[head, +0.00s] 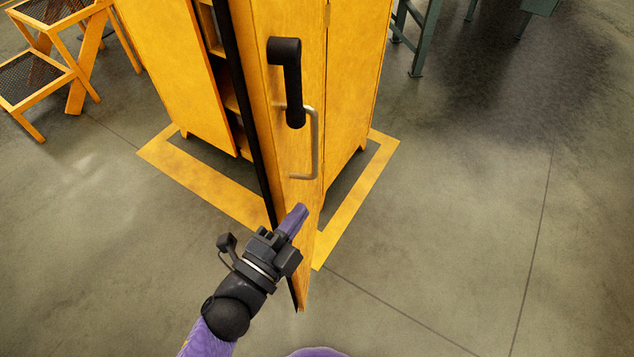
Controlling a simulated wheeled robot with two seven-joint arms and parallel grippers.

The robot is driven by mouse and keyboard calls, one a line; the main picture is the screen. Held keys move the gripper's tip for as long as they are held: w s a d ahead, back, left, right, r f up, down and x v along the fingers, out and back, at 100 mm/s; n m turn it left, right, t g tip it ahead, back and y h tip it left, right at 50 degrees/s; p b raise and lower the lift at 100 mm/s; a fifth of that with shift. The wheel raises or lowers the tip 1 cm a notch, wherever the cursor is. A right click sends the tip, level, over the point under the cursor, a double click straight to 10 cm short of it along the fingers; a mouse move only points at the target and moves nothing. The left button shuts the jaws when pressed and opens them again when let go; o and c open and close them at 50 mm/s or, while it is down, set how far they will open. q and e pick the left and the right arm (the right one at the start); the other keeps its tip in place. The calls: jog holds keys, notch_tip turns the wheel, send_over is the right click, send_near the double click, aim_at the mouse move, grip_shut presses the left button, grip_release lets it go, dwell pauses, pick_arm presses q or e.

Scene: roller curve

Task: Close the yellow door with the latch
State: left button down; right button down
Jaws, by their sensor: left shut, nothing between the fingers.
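The yellow door (262,60) stands swung out from the yellow cabinet (170,60), its edge toward me. It carries a black latch handle (286,85) and, below that, a silver pull bar (314,145). The gap between the door and the cabinet shows dark shelves (222,60). My left gripper (298,214) is shut and empty, its purple fingers in front of the lower part of the door, below the silver bar. I cannot tell whether the fingers touch the door. My right gripper is not in view.
A yellow painted outline (352,220) on the floor surrounds the cabinet. A yellow step stand with dark mesh treads (32,82) is at the upper left. Grey-green legs of other furniture (418,50) stand at the upper right. The concrete floor (460,220) on the right is clear.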

pick_arm(q)
jog(key=x, duration=0.7)
jog(key=shift+a, duration=0.1)
